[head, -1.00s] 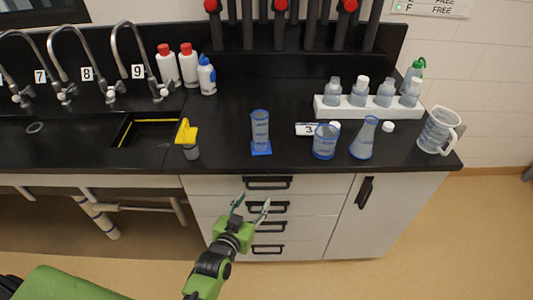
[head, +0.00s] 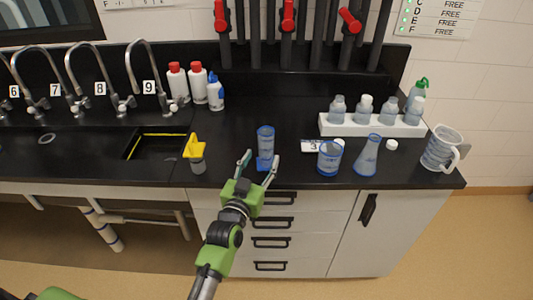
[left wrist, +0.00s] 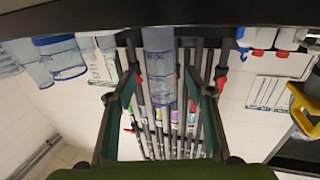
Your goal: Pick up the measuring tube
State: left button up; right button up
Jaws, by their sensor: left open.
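The measuring tube (head: 265,142) is a clear blue cylinder with a blue base, upright on the black counter near its front edge. My left gripper (head: 261,157) is open at the counter's front edge, fingers pointing toward the tube. In the head view its fingertips lie on either side of the tube's base. In the left wrist view, which appears upside down, the tube (left wrist: 160,65) shows between the two spread fingers, with no contact visible. My right gripper is not in view.
A beaker (head: 330,158), a flask (head: 368,155) and a jug (head: 441,149) stand to the right. The counter behind the tube is clear.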

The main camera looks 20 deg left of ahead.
aim_at(264, 155)
pick_arm(q)
jog(key=shift+w+f+p, duration=0.25)
jog(key=shift+w+p, duration=0.05)
jog(key=shift+w, duration=1.2)
jog(key=shift+w+f+p, duration=0.2)
jog(key=shift+w+p, duration=0.1)
jog(key=shift+w, duration=1.2)
jog(key=c, duration=1.2)
